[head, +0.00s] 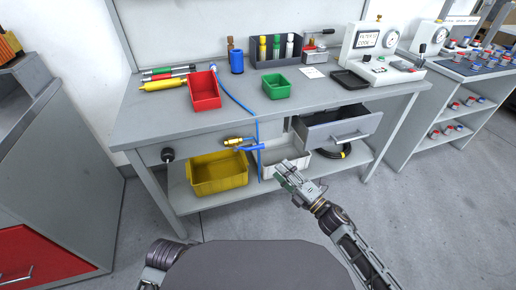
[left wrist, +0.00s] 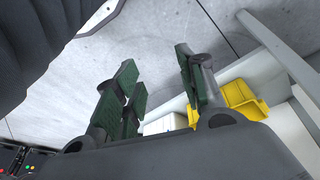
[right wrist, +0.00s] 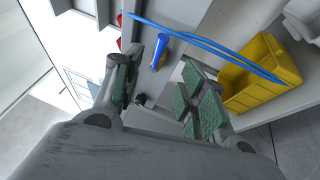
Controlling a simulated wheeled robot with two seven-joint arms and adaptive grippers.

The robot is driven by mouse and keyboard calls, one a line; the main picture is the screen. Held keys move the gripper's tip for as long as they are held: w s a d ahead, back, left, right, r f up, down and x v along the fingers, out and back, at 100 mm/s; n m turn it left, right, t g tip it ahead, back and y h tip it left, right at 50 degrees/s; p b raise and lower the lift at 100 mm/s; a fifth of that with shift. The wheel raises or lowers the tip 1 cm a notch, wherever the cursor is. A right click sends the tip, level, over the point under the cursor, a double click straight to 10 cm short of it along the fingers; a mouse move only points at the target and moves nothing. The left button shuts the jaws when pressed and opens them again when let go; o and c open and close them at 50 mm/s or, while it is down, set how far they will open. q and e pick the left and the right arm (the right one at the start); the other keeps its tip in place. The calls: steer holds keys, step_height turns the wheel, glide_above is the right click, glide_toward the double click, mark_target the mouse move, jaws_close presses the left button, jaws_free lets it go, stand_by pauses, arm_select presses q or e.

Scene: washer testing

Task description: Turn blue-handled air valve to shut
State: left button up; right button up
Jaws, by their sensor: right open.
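The air valve, with a blue handle (head: 249,148) and a brass body (head: 233,142), sits under the front edge of the workbench, on a blue hose. The blue handle also shows in the right wrist view (right wrist: 160,52), beyond my fingers and near the gap between them. My right gripper (head: 287,177) is open and empty, right of and nearer than the valve, apart from it. Its green-padded fingers fill the middle of the right wrist view (right wrist: 160,82). My left gripper (left wrist: 160,80) is open and empty; its fingers are not visible in the head view.
Below the valve, a yellow bin (head: 219,178) and a white bin (head: 282,160) stand on the lower shelf. A drawer (head: 341,134) hangs open to the right. A blue hose (right wrist: 215,46) crosses near my right fingers. The floor in front is clear.

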mark_target(258, 147)
steer(key=shift+w, duration=0.1)
arm_select(q)
steer(key=shift+d+f+b, duration=0.1)
steer(key=shift+d+b, duration=0.25)
steer(key=shift+b, duration=0.65)
arm_select(e)
steer(key=shift+x, duration=6.85)
arm_select(q)
steer(key=shift+w+t+h, duration=0.1)
steer(key=shift+t+h, duration=0.2)
arm_select(e)
steer(key=shift+c, duration=0.4)
arm_select(q)
steer(key=shift+r, duration=0.2)
arm_select(e)
jaws_close()
